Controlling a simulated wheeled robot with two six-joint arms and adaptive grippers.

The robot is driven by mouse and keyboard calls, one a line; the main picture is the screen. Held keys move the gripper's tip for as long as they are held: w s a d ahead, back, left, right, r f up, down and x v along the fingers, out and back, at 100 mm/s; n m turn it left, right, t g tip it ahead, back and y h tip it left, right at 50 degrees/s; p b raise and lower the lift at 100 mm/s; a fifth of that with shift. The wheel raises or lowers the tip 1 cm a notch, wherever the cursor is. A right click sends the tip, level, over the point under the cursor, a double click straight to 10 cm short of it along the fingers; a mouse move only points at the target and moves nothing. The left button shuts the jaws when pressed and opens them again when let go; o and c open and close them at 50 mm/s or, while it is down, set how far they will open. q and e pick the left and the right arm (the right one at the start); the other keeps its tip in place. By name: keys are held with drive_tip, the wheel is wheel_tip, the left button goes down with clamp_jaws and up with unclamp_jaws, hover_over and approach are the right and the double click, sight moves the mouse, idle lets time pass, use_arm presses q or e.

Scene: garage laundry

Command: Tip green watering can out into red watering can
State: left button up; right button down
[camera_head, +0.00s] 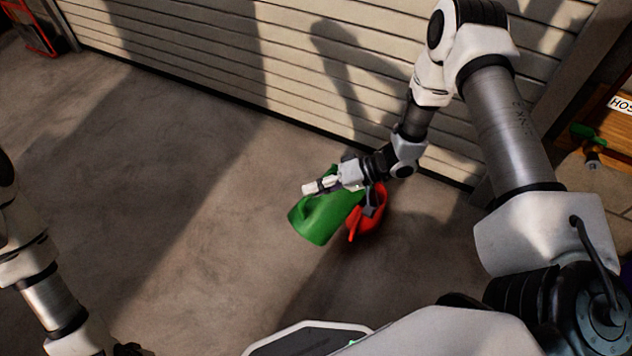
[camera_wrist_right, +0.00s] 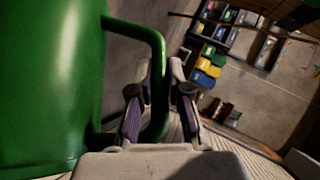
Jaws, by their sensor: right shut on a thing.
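The green watering can (camera_head: 318,220) is tilted in the head view, above or in front of the red watering can. My right gripper (camera_head: 322,186) is shut on it. In the right wrist view the green can's body (camera_wrist_right: 48,85) fills the left side, and its handle (camera_wrist_right: 155,42) runs between the two fingers of my right gripper (camera_wrist_right: 160,85). The red watering can (camera_head: 368,215) is partly hidden behind the green can and my right gripper. I cannot tell where the green can's spout ends, or whether the cans touch.
A ribbed garage door (camera_head: 200,50) closes off the back. The concrete floor (camera_head: 130,190) to the left is bare. A wooden board with a sign (camera_head: 620,104) and a green-handled item (camera_head: 588,135) are at the right. Shelving with coloured bins (camera_wrist_right: 207,73) shows in the right wrist view.

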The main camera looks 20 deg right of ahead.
sight(294, 225)
drive_tip(key=a+f+h+b, duration=0.1)
drive_tip(key=a+f+b, duration=0.1)
drive_tip(key=f, duration=0.1)
drive_tip(key=s+a+f+n+h+b, duration=0.1)
drive_tip(key=a+f+h+b, duration=0.1)
drive_tip(key=f+b, duration=0.1)
drive_tip(key=s+a+f+h+b, duration=0.1)
drive_tip(key=a+f+b, duration=0.2)
drive_tip(key=shift+f+n+h, duration=0.1)
drive_tip(key=shift+n+h, duration=0.2)
drive_tip(key=f+h, duration=0.1)
drive_tip(key=f+n+t+h+b, duration=0.1)
drive_tip(key=f+h, duration=0.3)
drive_tip(key=shift+a+f+n+t+b, duration=0.15)
drive_tip(key=shift+a+n+t+b, duration=0.15)
drive_tip(key=shift+n+b, duration=0.1)
drive_tip(key=shift+d, duration=0.1)
